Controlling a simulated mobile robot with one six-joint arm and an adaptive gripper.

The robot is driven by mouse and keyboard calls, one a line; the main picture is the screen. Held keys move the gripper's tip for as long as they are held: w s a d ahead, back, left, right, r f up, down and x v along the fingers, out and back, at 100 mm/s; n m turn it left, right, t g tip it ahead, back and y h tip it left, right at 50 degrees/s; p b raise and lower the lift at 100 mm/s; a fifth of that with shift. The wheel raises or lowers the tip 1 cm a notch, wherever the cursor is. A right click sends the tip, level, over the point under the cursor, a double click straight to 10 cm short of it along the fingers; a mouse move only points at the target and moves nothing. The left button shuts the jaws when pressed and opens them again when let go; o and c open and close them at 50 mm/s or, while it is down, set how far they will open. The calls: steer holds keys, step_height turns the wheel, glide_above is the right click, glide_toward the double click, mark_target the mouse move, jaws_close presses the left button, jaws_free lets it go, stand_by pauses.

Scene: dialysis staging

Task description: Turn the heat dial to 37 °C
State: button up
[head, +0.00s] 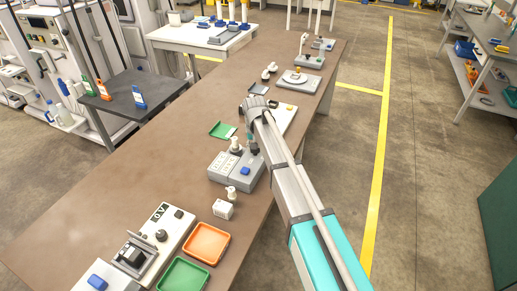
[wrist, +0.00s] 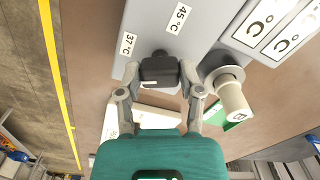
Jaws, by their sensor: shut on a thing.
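The heat dial (wrist: 160,70) is a dark, blocky knob at the edge of a grey housing (wrist: 150,22) in the wrist view. A 37 °C label (wrist: 128,43) is at its upper left and a 45 °C label (wrist: 179,18) at its upper right. My gripper (wrist: 160,78) is shut on the dial, one finger on each side. The dial's pointer mark cannot be made out, so its exact setting is unclear. In the head view the grey unit (head: 222,164) is on the brown bench, and my arm hides much of the dial area.
A pale cylindrical post (wrist: 233,98) stands close to the right finger.

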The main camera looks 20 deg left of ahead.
steer(key=m, duration=0.4)
steer(key=shift+w+a+m, duration=0.15)
steer(key=shift+m, duration=0.25)
steer(key=o, duration=1.1)
steer(key=shift+o, duration=0.2)
